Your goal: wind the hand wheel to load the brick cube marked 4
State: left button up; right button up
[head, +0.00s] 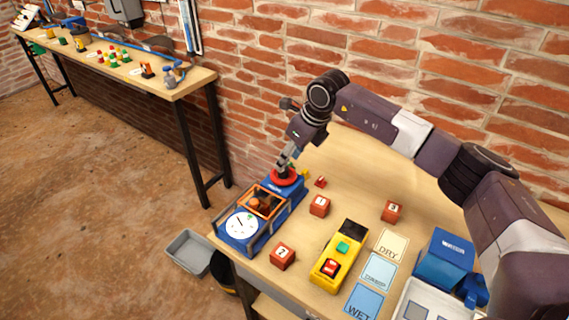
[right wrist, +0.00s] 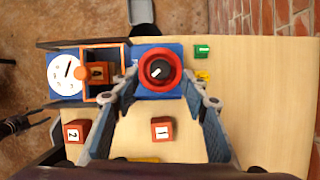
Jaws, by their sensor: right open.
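The red hand wheel (head: 284,176) with its black hub sits at the wall end of the blue load rig (head: 231,246); it also shows in the right wrist view (right wrist: 175,73). My right gripper (right wrist: 160,98) is open, its fingers on either side of the wheel as seen from the wrist; contact cannot be told. In the head view its tips (head: 284,164) are at the wheel. A brick cube (head: 259,203) sits in the rig's orange frame; its mark looks like 4 in the wrist view (right wrist: 99,72). A white dial (head: 242,225) is beside it. A dark part at the wrist view's left edge looks like my left gripper (right wrist: 22,122); its fingers are unclear.
Cubes marked 1 (head: 319,206), 2 (head: 282,256) and 3 (head: 392,211) stand on the bench. A yellow tester (head: 336,264) and the DRY (head: 389,246), middle and WET (head: 364,301) cards lie nearer. A grey bin (head: 189,252) is beside the bench; the brick wall is behind.

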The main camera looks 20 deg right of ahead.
aim_at(283, 173)
jog(key=x, duration=0.3)
jog(key=shift+w+f+p, duration=0.15)
jog(key=shift+f+p, duration=0.15)
jog(key=shift+w+a+f, duration=0.1)
jog(key=shift+f, duration=0.15)
grip_shut()
